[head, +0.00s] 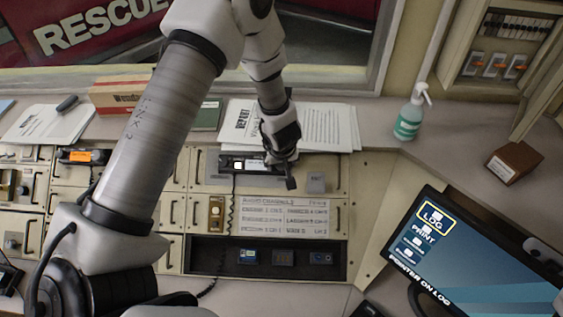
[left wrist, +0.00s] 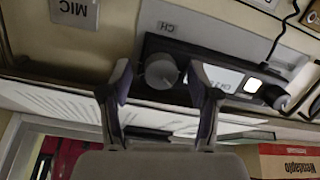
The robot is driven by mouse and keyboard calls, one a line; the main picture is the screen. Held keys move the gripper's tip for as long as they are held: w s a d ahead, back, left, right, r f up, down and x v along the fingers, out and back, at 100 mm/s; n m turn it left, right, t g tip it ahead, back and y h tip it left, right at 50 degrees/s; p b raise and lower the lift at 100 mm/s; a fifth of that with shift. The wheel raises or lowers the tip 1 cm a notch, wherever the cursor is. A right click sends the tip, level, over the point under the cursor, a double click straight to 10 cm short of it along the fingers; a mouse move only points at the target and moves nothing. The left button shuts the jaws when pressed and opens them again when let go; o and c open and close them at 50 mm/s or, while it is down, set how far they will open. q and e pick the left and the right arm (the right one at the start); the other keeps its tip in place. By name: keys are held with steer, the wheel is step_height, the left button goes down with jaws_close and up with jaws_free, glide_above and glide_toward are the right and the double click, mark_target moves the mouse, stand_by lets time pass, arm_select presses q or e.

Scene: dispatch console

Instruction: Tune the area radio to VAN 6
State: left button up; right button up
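The area radio (head: 222,167) is a dark unit in the console's upper panel, with a small lit display (head: 250,164). In the left wrist view it appears upside down, with a round grey knob (left wrist: 161,71) beside the white display (left wrist: 222,78); the channel reading is not legible. My left gripper (head: 287,176) is at the radio's right end and hides the knob in the head view. In the left wrist view its fingers (left wrist: 159,82) are open, one on each side of the knob, with gaps visible. A channel card (head: 285,217) lists units including VAN 6; its numbers are too blurred. My right gripper is not in view.
A MIC plate (head: 316,182) lies right of the radio. Papers (head: 312,124) lie behind it. A coiled cord (head: 231,210) hangs in front. A tray (head: 205,262) with small devices is below.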

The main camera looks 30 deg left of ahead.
arm_select(q)
steer(key=shift+r, duration=0.1)
steer(key=v, duration=1.1)
steer(key=shift+r, duration=0.35)
steer(key=shift+s+d, duration=0.1)
steer(key=shift+d, duration=0.05)
